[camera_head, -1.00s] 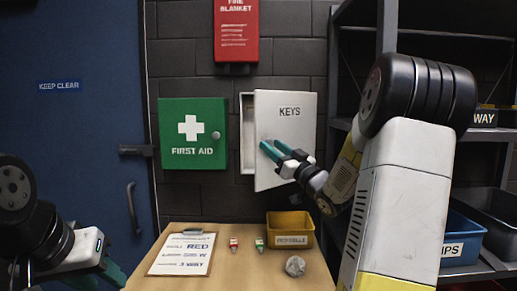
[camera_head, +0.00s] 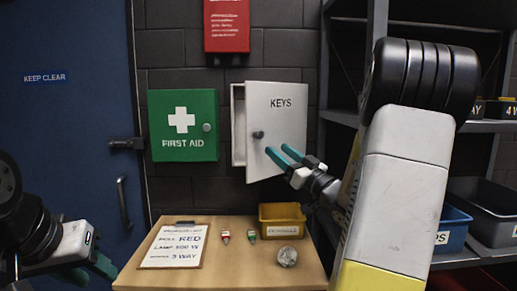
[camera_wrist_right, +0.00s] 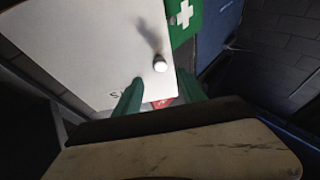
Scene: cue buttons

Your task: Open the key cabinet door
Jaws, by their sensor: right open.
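The key cabinet (camera_head: 238,125) hangs on the dark block wall, its white door (camera_head: 285,115) marked KEYS standing ajar, with a gap along its left side. The door's round knob (camera_head: 258,135) is near its left edge. It also shows in the right wrist view (camera_wrist_right: 160,65). My right gripper (camera_head: 277,152) is open in front of the door, its teal fingers below and to the right of the knob, apart from it. In the right wrist view its fingers (camera_wrist_right: 165,95) point towards the door and are empty. My left gripper (camera_head: 104,268) is low at the left, its fingers hard to make out.
A green first aid box (camera_head: 184,150) hangs left of the cabinet, under a red fire blanket case (camera_head: 227,25). The wooden table (camera_head: 230,265) below holds a clipboard (camera_head: 176,245), small red and green items, a yellow bin (camera_head: 283,221) and a crumpled ball. Shelves stand at the right.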

